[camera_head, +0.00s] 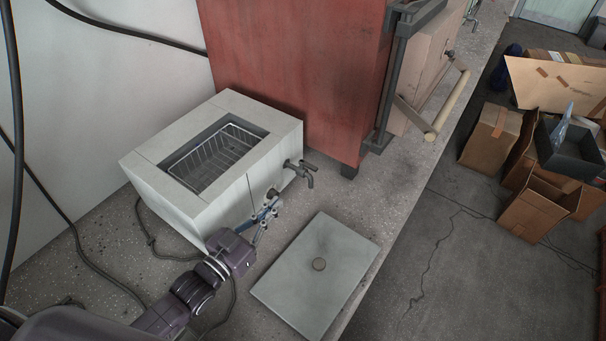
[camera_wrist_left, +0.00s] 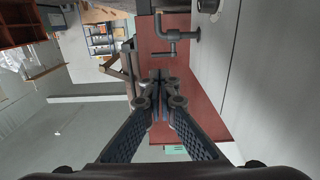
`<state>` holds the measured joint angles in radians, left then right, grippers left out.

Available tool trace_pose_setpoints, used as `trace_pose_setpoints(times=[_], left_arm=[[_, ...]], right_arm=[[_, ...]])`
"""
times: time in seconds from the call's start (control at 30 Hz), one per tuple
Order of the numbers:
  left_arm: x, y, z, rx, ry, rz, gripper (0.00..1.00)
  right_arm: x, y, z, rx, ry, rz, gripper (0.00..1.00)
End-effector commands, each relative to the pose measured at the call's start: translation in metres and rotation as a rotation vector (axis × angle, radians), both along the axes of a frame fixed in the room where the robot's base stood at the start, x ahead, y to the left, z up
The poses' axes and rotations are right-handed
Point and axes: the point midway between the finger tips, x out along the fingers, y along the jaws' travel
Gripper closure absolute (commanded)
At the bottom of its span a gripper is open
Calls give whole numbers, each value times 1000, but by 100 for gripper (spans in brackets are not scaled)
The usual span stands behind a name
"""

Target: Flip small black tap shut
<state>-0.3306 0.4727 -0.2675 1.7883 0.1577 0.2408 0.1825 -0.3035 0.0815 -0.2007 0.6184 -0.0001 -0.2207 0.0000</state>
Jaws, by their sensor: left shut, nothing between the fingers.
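The small dark tap (camera_head: 305,170) sticks out from the front face of a pale box-shaped bath (camera_head: 160,195), near its right end. In the left wrist view the tap (camera_wrist_left: 172,38) shows beyond my fingertips, with a spout and a crossing handle. I cannot tell the handle's exact position. My left gripper (camera_head: 271,207) is in front of the bath's front face, left of the tap and apart from it. In the left wrist view my left gripper (camera_wrist_left: 160,78) is shut and empty. A small dark knob (camera_head: 272,192) is close behind the fingertips. My right gripper is not in view.
A flat grey lid (camera_head: 318,290) with a round knob lies on the bench (camera_head: 390,190) in front of the bath. A red cabinet (camera_head: 295,70) stands behind. A wire basket (camera_head: 215,155) is in the bath. Cables run at the left. Cardboard boxes (camera_head: 490,135) are on the floor.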

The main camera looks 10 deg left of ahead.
Motion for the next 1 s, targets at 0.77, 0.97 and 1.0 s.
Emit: trace_pose_setpoints(times=[0.77,0.97,1.0], left_arm=[[109,-45,2,-1,-1,0,100],[115,-48,1,-1,0,0,100],[115,-48,1,-1,0,0,100]], right_arm=[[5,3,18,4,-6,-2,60],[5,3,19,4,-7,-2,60],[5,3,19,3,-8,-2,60]])
